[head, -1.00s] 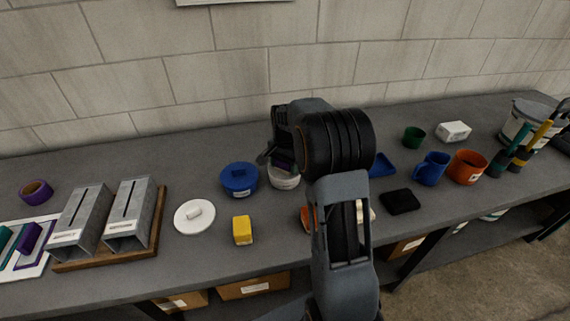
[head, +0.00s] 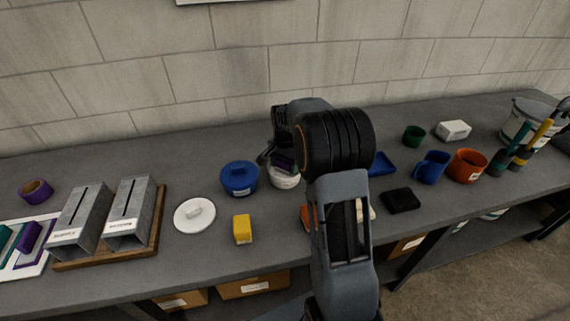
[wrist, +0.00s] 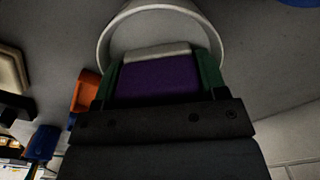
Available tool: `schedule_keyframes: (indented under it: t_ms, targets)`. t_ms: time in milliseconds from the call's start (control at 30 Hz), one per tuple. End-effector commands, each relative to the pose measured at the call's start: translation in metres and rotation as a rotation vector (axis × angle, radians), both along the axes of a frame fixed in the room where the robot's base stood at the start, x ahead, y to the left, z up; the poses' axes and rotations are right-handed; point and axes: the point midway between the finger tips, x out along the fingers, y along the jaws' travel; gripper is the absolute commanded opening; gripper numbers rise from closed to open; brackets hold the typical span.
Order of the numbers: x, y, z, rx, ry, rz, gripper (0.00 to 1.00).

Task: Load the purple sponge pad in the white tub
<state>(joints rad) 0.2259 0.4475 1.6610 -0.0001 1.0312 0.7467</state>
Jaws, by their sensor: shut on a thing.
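My gripper (wrist: 164,82) is shut on the purple sponge pad (wrist: 158,80), which has a pale far edge and sits between the two green fingers. The white tub (wrist: 105,48) shows in the wrist view as a round open rim around the far end of the pad. In the head view, the tub (head: 285,182) stands on the bench under my gripper, and a sliver of the pad shows just above it. My arm hides part of the tub. I cannot tell how far the pad is below the rim.
A blue lidded tub (head: 239,179) stands close to the left of the white tub. A white lid (head: 194,215) and a yellow block (head: 242,230) lie nearer the front. Metal ducts (head: 130,207) stand further left. A blue mug (head: 431,168) and an orange mug (head: 467,165) are to the right.

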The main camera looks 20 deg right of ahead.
Motion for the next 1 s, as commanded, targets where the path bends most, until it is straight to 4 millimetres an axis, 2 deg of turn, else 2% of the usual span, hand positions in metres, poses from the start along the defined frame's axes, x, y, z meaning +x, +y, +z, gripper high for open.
schedule_keyframes:
  t_ms: [467, 1000]
  targets:
    - [-0.001, 0.0, -0.001, 0.001, 0.004, 0.0, 0.47]
    - [0.0, 0.0, 0.041, 0.001, 0.002, 0.0, 0.47]
